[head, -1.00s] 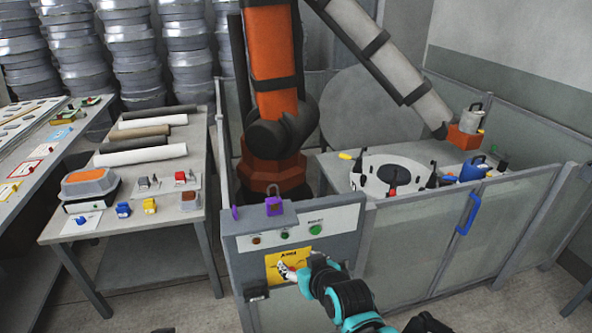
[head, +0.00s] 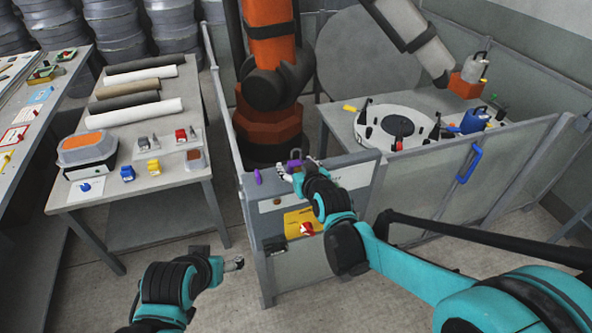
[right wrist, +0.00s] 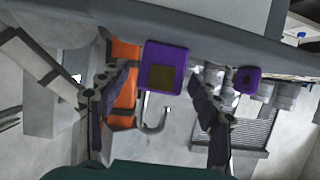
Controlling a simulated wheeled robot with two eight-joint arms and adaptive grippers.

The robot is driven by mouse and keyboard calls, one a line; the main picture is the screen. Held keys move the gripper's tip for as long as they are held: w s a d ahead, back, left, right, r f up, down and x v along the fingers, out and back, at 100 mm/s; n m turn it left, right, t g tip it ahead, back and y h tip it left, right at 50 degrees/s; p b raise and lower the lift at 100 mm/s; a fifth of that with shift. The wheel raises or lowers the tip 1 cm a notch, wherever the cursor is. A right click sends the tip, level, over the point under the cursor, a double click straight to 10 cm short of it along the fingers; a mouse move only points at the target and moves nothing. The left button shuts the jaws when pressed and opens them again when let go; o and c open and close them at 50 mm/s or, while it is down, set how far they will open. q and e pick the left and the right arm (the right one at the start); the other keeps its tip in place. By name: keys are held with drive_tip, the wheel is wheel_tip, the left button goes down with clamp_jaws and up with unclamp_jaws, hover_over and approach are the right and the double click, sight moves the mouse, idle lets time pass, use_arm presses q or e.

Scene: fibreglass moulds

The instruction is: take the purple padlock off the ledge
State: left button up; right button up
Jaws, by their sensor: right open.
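The purple padlock (head: 294,161) stands on the ledge (head: 340,163) at the top of the grey control box, partly hidden by my right gripper. In the right wrist view the padlock (right wrist: 165,62) appears upside down, with a brass-coloured square on its body and a grey open-ended shackle. My right gripper (head: 298,168) is open at the ledge. In the right wrist view its two fingers stand on either side of the padlock, with gaps; I see no contact. My left gripper (head: 236,264) is low, left of the box; its finger opening is unclear.
A smaller purple piece (head: 257,177) sits on the same ledge, left of the padlock. A yellow sign (head: 300,221) is on the box front. Fence panels (head: 425,185) run to the right. A table (head: 190,172) with rolls and small locks stands at left.

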drive_tip(key=shift+w+f, duration=0.15)
drive_tip(key=shift+w, duration=0.2)
drive_tip(key=shift+s, duration=0.1)
drive_tip(key=shift+c, duration=1.3)
drive_tip(key=c, duration=1.1)
